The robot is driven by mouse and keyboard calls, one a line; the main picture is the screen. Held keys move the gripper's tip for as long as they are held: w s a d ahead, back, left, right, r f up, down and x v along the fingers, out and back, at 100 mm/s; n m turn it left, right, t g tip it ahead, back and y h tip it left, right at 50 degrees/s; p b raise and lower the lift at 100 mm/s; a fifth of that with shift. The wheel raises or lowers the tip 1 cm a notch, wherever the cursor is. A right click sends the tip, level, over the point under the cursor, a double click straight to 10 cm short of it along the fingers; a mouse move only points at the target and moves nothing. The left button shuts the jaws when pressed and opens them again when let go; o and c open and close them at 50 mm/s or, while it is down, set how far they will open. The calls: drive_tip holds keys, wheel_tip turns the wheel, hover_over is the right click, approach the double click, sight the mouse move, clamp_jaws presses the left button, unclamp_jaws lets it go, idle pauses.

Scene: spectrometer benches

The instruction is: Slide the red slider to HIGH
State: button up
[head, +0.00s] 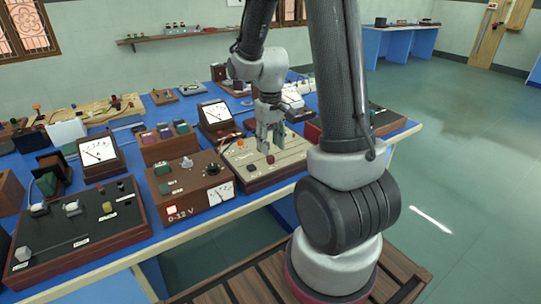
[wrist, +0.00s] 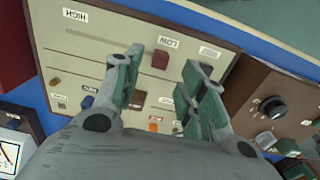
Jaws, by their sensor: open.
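The red slider (head: 270,158) is a small dark red knob on a cream panel (head: 250,178) in the head view. In the wrist view the slider (wrist: 160,59) sits in a long slot, close to the LOW label (wrist: 170,42). The HIGH label (wrist: 75,15) is toward the other end of the slot, at the upper left. My gripper (head: 267,148) is open and points down over the panel. In the wrist view its two fingers (wrist: 163,62) stand apart, with the slider appearing between them. I cannot tell whether either finger touches it.
The cream panel carries other small knobs, including an orange one (wrist: 153,127). A brown 0-12 V supply box (head: 195,185) stands just left of the panel in the head view. A dark red block (head: 313,130) is at its right. Meters and other boxes crowd the blue bench.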

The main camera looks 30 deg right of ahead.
sight(270, 157)
wheel_tip(270, 157, down, 5)
clamp_jaws()
idle(0.3)
